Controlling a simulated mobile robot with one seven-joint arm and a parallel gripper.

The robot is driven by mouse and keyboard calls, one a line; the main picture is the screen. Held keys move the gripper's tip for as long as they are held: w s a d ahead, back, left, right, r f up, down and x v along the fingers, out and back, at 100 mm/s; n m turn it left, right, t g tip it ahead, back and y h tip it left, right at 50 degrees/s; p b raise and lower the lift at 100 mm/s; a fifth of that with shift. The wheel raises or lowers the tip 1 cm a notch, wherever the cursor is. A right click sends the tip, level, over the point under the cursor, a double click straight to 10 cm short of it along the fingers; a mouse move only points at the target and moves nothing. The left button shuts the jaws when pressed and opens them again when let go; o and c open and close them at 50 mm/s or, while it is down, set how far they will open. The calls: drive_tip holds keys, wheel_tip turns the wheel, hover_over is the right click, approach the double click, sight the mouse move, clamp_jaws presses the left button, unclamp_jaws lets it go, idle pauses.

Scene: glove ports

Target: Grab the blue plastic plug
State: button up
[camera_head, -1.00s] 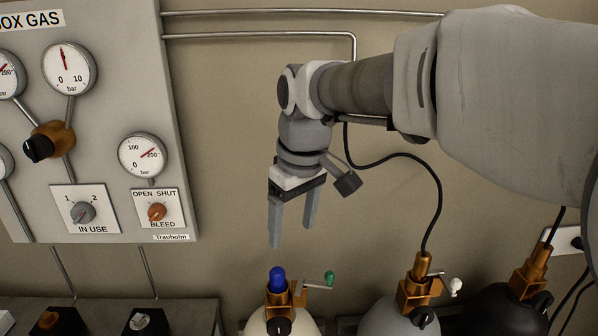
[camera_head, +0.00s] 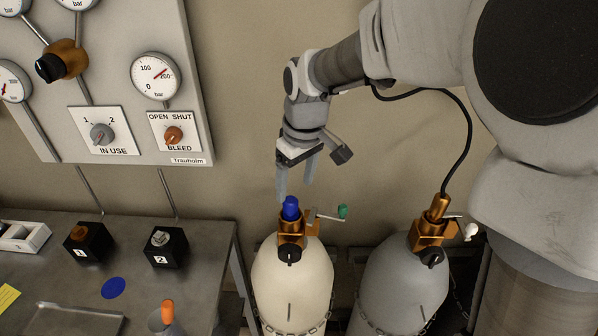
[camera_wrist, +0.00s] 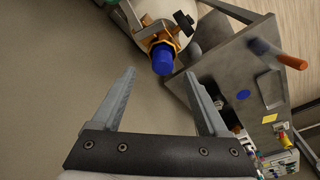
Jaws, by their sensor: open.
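The blue plastic plug (camera_head: 291,208) sits upright on top of the brass valve (camera_head: 291,233) of a cream gas cylinder (camera_head: 292,285). My gripper (camera_head: 295,190) is open and empty, pointing down. In the head view its fingertips overlap the plug's upper end or lie close behind it; the depth gap is unclear. In the wrist view the plug (camera_wrist: 163,58) lies beyond the two fingertips (camera_wrist: 160,75), roughly between their lines. The fingers do not close on it.
A green-handled lever (camera_head: 342,211) sticks out right of the valve. A grey cylinder (camera_head: 400,290) with a hose stands to the right. A metal bench (camera_head: 60,255) with black blocks is at left, below the gauge panel (camera_head: 185,90).

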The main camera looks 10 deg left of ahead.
sight(291, 200)
drive_tip(key=shift+w+a+f+p, duration=0.1)
drive_tip(key=shift+a+f+p, duration=0.1)
drive_tip(key=shift+f, duration=0.9)
drive_tip(key=shift+w+a+f+p, duration=0.1)
drive_tip(key=shift+a+f+p, duration=0.1)
drive_tip(key=shift+f, duration=0.85)
drive_tip(key=shift+w+a+f+p, duration=0.1)
drive_tip(key=shift+a+f, duration=0.1)
drive_tip(key=shift+f, duration=0.9)
clamp_jaws()
